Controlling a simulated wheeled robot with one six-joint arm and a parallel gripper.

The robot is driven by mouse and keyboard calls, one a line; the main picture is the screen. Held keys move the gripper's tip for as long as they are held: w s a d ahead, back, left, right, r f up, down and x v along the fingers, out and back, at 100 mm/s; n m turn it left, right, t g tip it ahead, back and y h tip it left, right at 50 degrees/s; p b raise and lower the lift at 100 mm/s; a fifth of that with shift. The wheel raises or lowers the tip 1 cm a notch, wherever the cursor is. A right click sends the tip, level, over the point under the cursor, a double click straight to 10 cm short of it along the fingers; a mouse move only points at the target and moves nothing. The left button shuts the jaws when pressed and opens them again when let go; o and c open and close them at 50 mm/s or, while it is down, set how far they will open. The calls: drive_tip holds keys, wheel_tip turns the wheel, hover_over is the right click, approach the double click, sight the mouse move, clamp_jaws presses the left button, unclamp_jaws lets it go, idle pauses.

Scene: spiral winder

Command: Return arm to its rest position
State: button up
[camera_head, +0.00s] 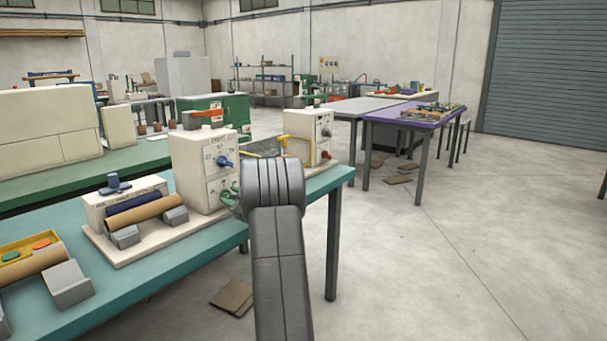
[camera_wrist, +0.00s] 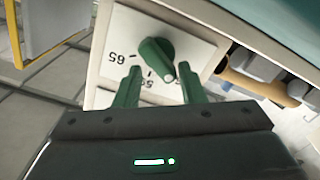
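My gripper (camera_wrist: 159,72) shows in the wrist view with its two green fingers apart and nothing between them that I can see held. A dark green knob (camera_wrist: 155,54) on a white dial plate (camera_wrist: 118,38) lies just ahead of the fingertips. Its light-tipped pointer is turned to the lower right, and the number 65 shows at the left. I cannot tell whether a finger touches the knob. In the head view my grey arm reaches toward the right side of the white control box (camera_head: 197,160), which has a blue knob (camera_head: 224,161). My fingers are not clear there.
The box stands on a teal-topped table (camera_head: 165,255) beside a roller unit with a cardboard tube (camera_head: 145,211). A second white box (camera_head: 310,128) stands behind. A purple table (camera_head: 405,116) is farther back. Floor at the right is open; cardboard (camera_head: 233,296) lies below the table.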

drive_tip(key=shift+w+m+p, duration=0.1)
drive_tip(key=shift+m+p, duration=0.4)
drive_tip(key=shift+m, duration=0.3)
drive_tip(key=shift+r, duration=0.1)
